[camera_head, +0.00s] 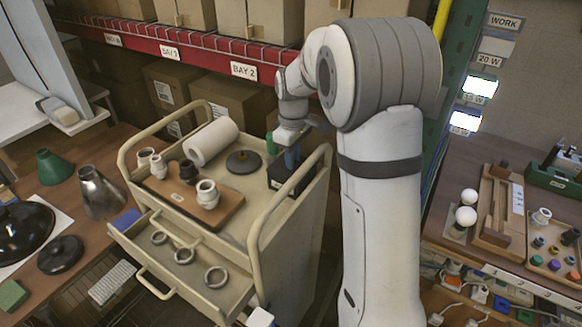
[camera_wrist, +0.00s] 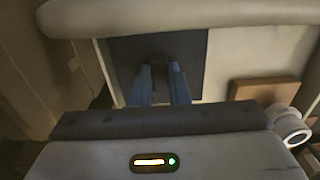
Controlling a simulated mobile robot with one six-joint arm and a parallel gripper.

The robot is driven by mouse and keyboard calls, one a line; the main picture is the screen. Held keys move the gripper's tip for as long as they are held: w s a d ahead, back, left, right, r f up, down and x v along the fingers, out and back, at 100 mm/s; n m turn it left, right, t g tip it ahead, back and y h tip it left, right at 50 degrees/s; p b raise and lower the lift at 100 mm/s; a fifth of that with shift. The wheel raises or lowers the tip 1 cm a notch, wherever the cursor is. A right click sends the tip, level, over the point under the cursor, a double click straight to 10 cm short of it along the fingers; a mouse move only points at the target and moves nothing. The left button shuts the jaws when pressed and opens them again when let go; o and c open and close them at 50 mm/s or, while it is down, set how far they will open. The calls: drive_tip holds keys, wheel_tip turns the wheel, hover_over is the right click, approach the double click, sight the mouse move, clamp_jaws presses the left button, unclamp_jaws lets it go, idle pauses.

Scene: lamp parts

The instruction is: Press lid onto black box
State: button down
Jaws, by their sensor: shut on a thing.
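The black box (camera_head: 283,186) stands on the top of the beige cart, near its right end. My gripper (camera_head: 291,160) is directly above it, pointing down. In the wrist view, the dark square lid (camera_wrist: 193,62) fills the area beyond my blue fingers (camera_wrist: 165,82). The fingers are closed around a small dark knob (camera_wrist: 160,64) on the lid. The lid lies over the box, but I cannot tell whether it is fully seated, as its edges merge with the dark box.
The cart's handle rail (camera_head: 290,205) runs close to the box. A white roll (camera_head: 213,142), a dark disc (camera_head: 243,161) and a wooden board (camera_head: 205,215) with several fittings share the cart top. The open drawer (camera_head: 180,270) holds rings. Shelving with boxes stands behind.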

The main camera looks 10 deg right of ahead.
drive_tip(key=c, duration=1.3)
unclamp_jaws()
wheel_tip(320, 180, up, 8)
drive_tip(key=shift+f+b, duration=0.2)
drive_tip(key=shift+b, duration=0.15)
drive_tip(key=shift+s+r, duration=0.2)
drive_tip(key=s+f+m+t, duration=0.2)
drive_tip(key=s+m, duration=0.7)
drive_tip(key=s, duration=1.7)
drive_tip(key=shift+s+a+f+t, duration=0.15)
drive_tip(key=shift+s+t, duration=0.1)
drive_tip(key=shift+t, duration=0.25)
